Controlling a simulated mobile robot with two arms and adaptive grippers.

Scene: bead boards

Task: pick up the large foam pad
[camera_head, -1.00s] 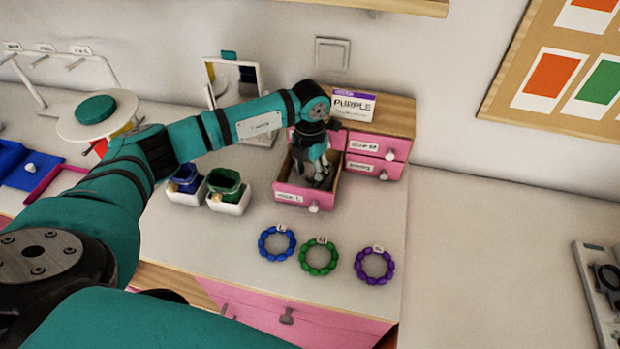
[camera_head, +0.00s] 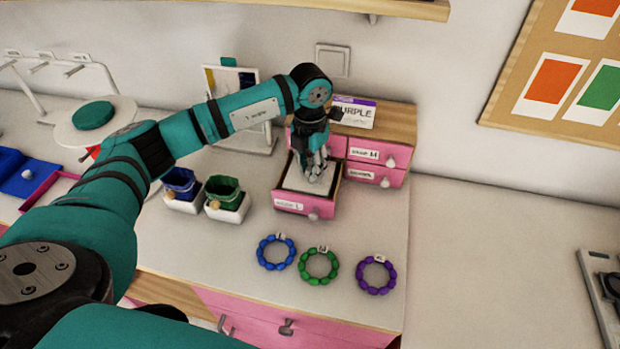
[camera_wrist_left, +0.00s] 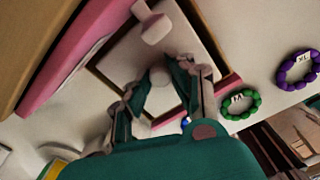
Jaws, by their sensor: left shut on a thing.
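The large foam pad (camera_head: 298,180) is a pale flat piece that fills the opening of the pulled-out pink drawer (camera_head: 290,205). It sits up near the drawer's rim. My left gripper (camera_head: 313,172) points down over it, shut on the pad. In the left wrist view, the two fingers (camera_wrist_left: 160,80) close in on a small pale round piece, with the pad (camera_wrist_left: 192,42) around and below it. The fingers hide part of the pad. My right gripper does not show.
Closed pink drawers (camera_head: 375,156) with round knobs stand right beside the open one. Blue (camera_head: 181,186) and green (camera_head: 223,191) bags in white bins stand to its left. Blue (camera_head: 276,252), green (camera_head: 318,265) and purple (camera_head: 375,275) bead rings lie in front.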

